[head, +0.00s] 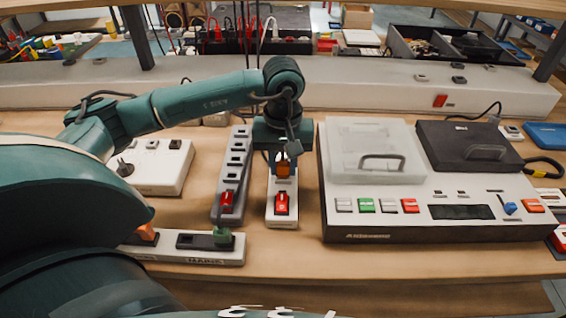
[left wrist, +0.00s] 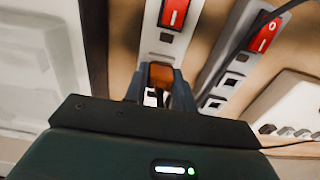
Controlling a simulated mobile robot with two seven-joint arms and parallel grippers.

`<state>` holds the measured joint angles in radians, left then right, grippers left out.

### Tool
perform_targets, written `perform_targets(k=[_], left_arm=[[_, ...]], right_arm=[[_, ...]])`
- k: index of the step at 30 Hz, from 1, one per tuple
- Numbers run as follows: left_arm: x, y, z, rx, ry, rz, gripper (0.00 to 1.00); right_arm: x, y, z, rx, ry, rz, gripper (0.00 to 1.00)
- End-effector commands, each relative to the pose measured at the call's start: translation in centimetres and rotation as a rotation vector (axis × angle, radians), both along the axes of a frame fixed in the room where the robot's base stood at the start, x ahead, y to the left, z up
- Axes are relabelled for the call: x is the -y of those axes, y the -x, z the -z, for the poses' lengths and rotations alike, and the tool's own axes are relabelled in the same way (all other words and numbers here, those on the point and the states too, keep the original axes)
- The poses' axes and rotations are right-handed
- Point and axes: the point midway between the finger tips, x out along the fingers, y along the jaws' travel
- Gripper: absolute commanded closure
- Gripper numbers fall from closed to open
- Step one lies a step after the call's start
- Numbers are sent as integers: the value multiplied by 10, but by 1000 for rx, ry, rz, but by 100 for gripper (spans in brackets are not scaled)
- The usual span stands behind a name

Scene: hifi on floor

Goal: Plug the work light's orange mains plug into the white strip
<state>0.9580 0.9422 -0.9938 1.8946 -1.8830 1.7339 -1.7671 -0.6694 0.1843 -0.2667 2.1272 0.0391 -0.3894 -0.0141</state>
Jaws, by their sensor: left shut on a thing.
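My left gripper (head: 282,166) points down over the far part of the white strip (head: 283,211) and is shut on the orange mains plug (head: 283,170). In the left wrist view the plug (left wrist: 161,75) sits between the two fingertips (left wrist: 158,92), in line with the white strip (left wrist: 163,46). The plug is over or against the strip's sockets; whether its pins are in a socket is hidden. The strip's red switch (head: 282,202) is at its near end. My right gripper is not in view.
A grey strip (head: 234,160) with a red switch lies close on the left. A large device (head: 400,225) stands close on the right. Bare bench shows at the front.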

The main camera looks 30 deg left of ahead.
Motion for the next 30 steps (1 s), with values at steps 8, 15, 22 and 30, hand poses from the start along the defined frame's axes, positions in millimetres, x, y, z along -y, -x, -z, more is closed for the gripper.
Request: perform_targets(k=[8, 15, 22, 30], left_arm=[[0, 0, 0, 0, 0, 0, 94], [0, 0, 0, 0, 0, 0, 94], [0, 0, 1, 0, 0, 0, 94], [0, 0, 1, 0, 0, 0, 94]], right_arm=[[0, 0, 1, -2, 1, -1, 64], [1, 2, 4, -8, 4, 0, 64], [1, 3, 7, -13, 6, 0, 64], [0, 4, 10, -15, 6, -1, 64]])
